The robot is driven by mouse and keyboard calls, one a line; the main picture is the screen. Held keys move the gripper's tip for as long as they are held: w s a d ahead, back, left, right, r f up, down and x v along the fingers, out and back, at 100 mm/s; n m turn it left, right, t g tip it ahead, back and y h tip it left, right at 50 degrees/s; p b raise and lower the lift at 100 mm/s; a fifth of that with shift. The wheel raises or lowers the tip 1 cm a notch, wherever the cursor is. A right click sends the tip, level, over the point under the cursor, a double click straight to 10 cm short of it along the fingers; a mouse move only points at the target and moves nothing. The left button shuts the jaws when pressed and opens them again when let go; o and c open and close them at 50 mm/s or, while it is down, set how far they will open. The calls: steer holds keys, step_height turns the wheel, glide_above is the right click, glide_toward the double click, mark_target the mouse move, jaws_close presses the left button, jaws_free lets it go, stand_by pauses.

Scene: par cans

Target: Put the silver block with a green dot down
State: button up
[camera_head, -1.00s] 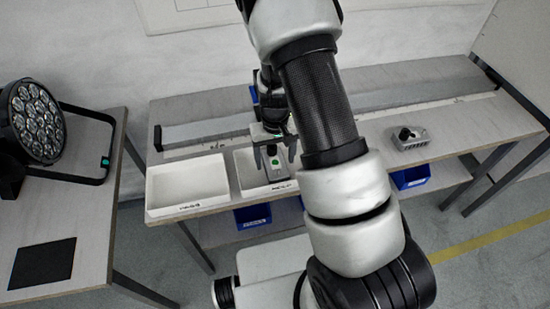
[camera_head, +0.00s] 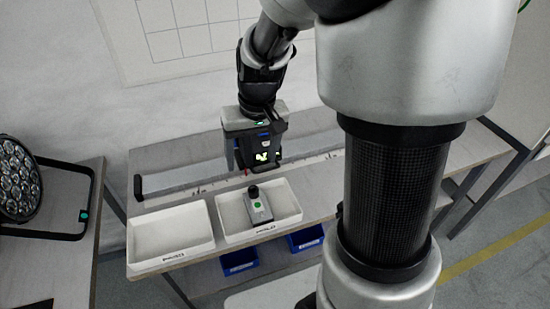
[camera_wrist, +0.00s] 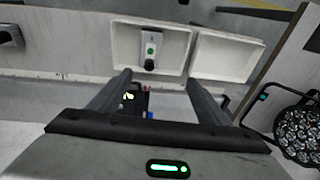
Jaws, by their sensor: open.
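The silver block with a green dot (camera_head: 259,209) rests inside the right one of two white trays, which carries a label on its front wall. A black knob stands on the block's far end. It also shows in the wrist view (camera_wrist: 151,47), lying in the tray. My gripper (camera_head: 255,172) is above and behind the tray, open and empty, with its fingers apart. In the wrist view my gripper's two fingers (camera_wrist: 157,80) are spread, and the block is beyond them, touching neither.
The right tray (camera_head: 290,216) and the empty left tray (camera_head: 170,232) stand side by side on the bench. Blue bins (camera_head: 238,261) hang below. A round multi-lens lamp (camera_head: 18,180) is on the left table. My arm hides the bench's right part.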

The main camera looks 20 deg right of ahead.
steer(key=s+d+r+t, duration=0.1)
steer(key=s+r+t, duration=0.3)
steer(key=s+r, duration=1)
steer(key=shift+s+r+h, duration=0.15)
steer(key=shift+s+h, duration=0.25)
steer(key=shift+s, duration=0.3)
steer(key=shift+d, duration=0.1)
step_height(320, 180, up, 3)
steer(key=p, duration=0.3)
steer(key=shift+r, duration=0.15)
